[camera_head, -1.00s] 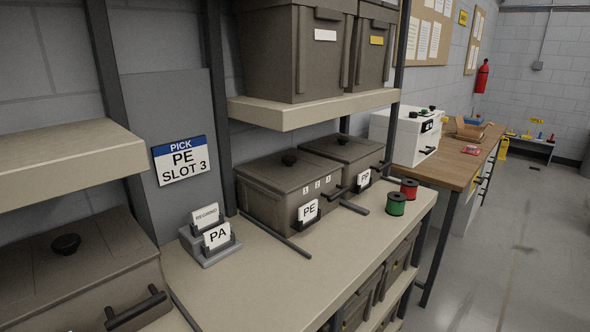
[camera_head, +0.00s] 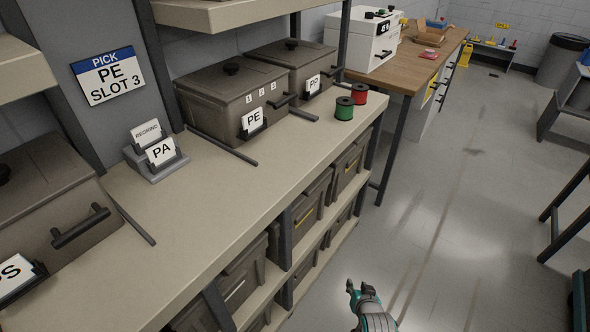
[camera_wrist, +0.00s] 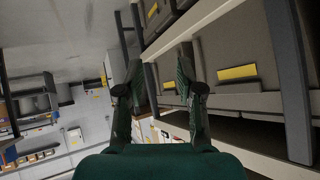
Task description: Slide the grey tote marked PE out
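The grey lidded tote marked PE (camera_head: 208,110) stands on the middle shelf in the head view, with a black knob on its lid and a dark handle on its front. A white PE card (camera_head: 253,118) stands in a dark holder at its front. My gripper (camera_head: 362,290) is low in the head view, over the floor in front of the rack and well apart from the tote. The wrist view shows my gripper (camera_wrist: 158,68) with its two fingers spread and nothing between them. I cannot make out the PE tote in the wrist view.
A similar tote marked PP (camera_head: 297,60) stands right beside the PE tote. Dark rails (camera_head: 230,148) lie on the shelf top (camera_head: 215,190). A card stand marked PA (camera_head: 157,158) is to the left. Green (camera_head: 344,109) and red spools sit near the edge. The floor (camera_head: 440,220) is open.

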